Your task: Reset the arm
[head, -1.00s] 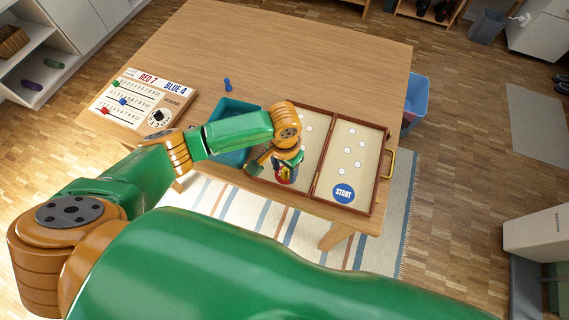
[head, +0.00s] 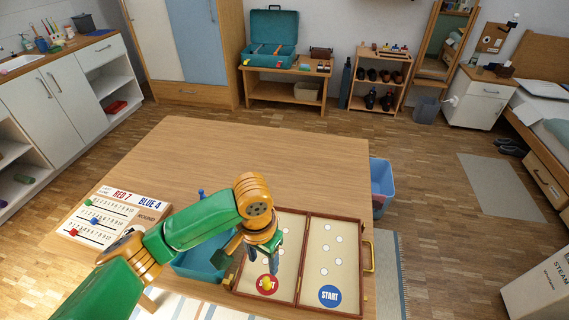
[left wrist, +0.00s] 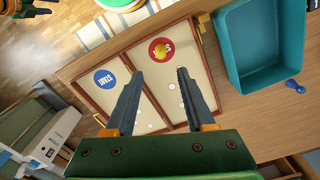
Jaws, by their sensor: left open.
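My left gripper (head: 262,262) hangs over the left half of the open wooden game board (head: 336,215), fingers pointing down. It also shows in the left wrist view (left wrist: 158,75), with its two grey fingers apart and nothing between them. In the head view the pawn (head: 267,283) is just below the gripper. An orange and dark part of my other arm (left wrist: 22,9) shows at the wrist view's top left corner, cut off; its jaw state is unclear.
A teal bin (head: 193,266) sits beside the board, partly behind my left arm. A blue pawn (head: 201,193) stands behind it. A score board (head: 115,214) lies at the table's left. The table's far part (head: 270,150) is clear. A blue tub (head: 381,184) stands right of the table.

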